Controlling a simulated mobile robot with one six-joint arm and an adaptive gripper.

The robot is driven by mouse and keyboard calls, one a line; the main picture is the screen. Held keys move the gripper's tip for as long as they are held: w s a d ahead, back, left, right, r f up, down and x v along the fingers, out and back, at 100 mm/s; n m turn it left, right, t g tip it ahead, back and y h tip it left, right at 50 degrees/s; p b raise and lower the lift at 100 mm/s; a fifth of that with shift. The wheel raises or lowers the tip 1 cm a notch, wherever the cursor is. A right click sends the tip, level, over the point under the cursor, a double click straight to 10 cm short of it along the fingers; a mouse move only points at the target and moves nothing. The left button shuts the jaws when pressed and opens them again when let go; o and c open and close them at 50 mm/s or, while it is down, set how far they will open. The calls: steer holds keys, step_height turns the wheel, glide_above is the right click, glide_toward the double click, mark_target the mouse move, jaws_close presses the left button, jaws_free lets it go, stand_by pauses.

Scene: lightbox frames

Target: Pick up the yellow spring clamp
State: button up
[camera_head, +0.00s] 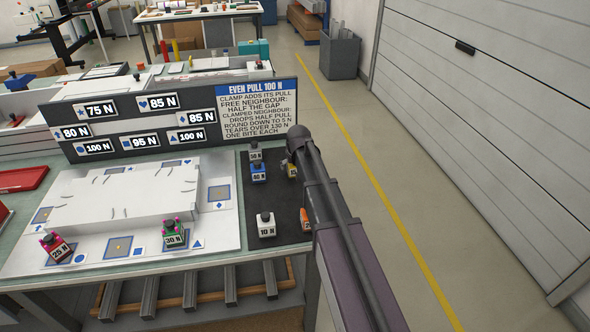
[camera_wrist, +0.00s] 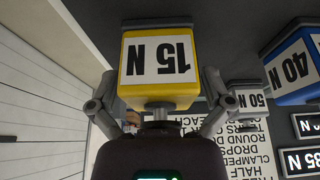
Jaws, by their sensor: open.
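The yellow spring clamp (camera_head: 292,171) is on the dark mat at the right end of the bench, partly hidden by my arm in the head view. In the wrist view the yellow clamp (camera_wrist: 185,50) shows close up, with an upside-down "15 N" label. My gripper (camera_wrist: 160,78) is open, with one finger on each side of the clamp's body. I cannot tell whether the fingers touch it.
On the dark mat (camera_head: 284,232), a blue clamp (camera_head: 258,172) and a grey 50 N clamp (camera_head: 255,155) stand left of the yellow one. A white 10 N clamp (camera_head: 265,225) and an orange clamp (camera_head: 305,219) sit nearer. A sign panel (camera_head: 258,109) stands behind.

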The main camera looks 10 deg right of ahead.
steer(key=c, duration=1.3)
steer(key=shift+o, duration=0.2)
steer(key=shift+r, duration=0.15)
step_height(320, 180, up, 2)
steer(key=shift+r+p, duration=0.1)
steer(key=shift+p, duration=1.15)
steer(key=shift+r+p, duration=0.8)
steer(key=shift+p, duration=0.05)
steer(key=s, duration=0.5)
steer(key=s+d, duration=0.1)
steer(key=s, duration=0.4)
steer(key=s+r, duration=0.1)
steer(key=s, duration=0.5)
steer(key=shift+d+p, duration=0.4)
